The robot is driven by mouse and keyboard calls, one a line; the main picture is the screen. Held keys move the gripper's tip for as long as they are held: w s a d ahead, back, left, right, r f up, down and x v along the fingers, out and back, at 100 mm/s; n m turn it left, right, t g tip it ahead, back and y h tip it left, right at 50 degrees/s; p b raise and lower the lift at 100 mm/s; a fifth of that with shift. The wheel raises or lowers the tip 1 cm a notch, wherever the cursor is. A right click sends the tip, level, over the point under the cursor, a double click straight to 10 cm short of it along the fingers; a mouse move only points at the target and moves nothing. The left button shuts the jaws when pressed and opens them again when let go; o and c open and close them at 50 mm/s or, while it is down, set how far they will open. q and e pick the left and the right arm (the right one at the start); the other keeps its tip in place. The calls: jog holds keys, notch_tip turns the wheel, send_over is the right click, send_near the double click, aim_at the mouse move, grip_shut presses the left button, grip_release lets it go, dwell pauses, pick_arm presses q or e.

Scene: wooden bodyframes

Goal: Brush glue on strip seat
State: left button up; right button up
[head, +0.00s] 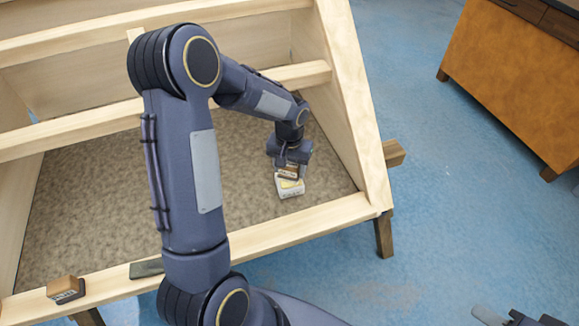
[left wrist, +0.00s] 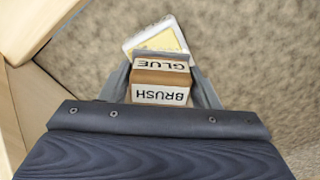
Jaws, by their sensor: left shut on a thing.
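My left gripper (head: 288,163) reaches down inside the wooden frame, near its right wall. It is shut on a brown brush block (left wrist: 161,77) with white labels reading GLUE and BRUSH; the block also shows in the head view (head: 287,173). A white box with a yellow top (head: 290,187) lies just below and beyond the brush; it also shows in the left wrist view (left wrist: 158,38). The brush's underside is hidden, so I cannot tell whether it touches the yellow. No strip seat is clearly marked. Dark parts at the bottom right may be my right gripper (head: 518,319).
The pale wooden frame (head: 310,222) surrounds a speckled brown panel (head: 90,195). On its front rail are a brown labelled block (head: 66,289) and a grey-green flat piece (head: 147,268). A wooden cabinet (head: 510,85) stands at the upper right. Blue floor between is clear.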

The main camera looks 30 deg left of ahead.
aim_at(290, 163)
pick_arm(q)
jog(key=shift+r+p, duration=2.6)
jog(key=shift+r, duration=0.9)
